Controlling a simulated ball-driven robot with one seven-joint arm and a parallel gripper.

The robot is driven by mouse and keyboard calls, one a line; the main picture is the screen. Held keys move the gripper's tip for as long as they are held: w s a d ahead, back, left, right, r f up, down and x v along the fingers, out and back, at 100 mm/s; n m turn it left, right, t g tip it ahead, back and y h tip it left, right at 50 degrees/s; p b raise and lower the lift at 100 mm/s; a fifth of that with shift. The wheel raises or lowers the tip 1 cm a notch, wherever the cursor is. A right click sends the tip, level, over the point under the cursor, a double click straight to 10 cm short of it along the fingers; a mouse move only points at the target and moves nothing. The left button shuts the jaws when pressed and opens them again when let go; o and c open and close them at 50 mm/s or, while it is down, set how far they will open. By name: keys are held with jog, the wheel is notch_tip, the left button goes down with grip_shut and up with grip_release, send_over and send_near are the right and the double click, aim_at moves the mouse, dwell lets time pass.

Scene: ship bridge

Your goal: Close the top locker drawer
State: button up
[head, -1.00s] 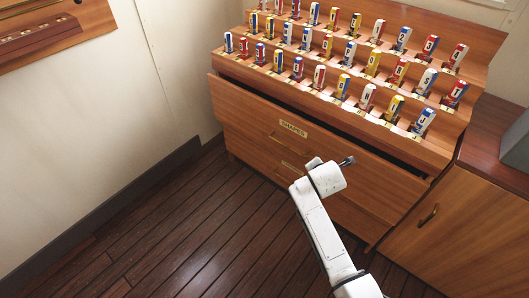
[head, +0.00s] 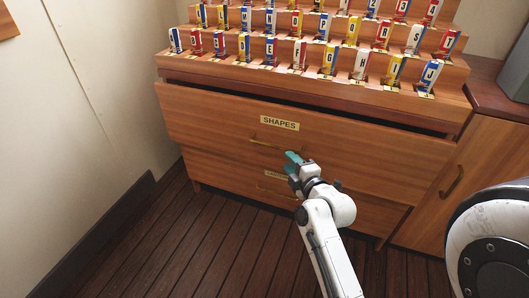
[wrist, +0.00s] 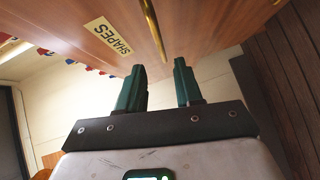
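The top drawer (head: 340,136) is wooden, with a "SHAPES" label and a brass handle (head: 268,146). It stands out a little, with a dark gap above its front. My gripper (head: 291,158) is in front of the drawer, just right of and below the handle. In the wrist view the two green fingers (wrist: 160,70) are apart with nothing between them. They point at the drawer front (wrist: 200,25), close to the handle (wrist: 153,30). I cannot tell whether they touch the wood.
A lower drawer (head: 230,180) with its own handle sits beneath. Stepped racks above hold several lettered, coloured blocks (head: 328,60). A cabinet door (head: 480,190) with a handle stands at right. The plank floor (head: 190,250) at left is clear.

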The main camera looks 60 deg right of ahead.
aim_at(276, 147)
jog(key=b+x, duration=0.1)
jog(key=x, duration=0.9)
jog(key=shift+w+d+b, duration=0.1)
jog(key=shift+b, duration=0.25)
jog(key=shift+c, duration=0.4)
jog(key=shift+f, duration=0.1)
grip_shut()
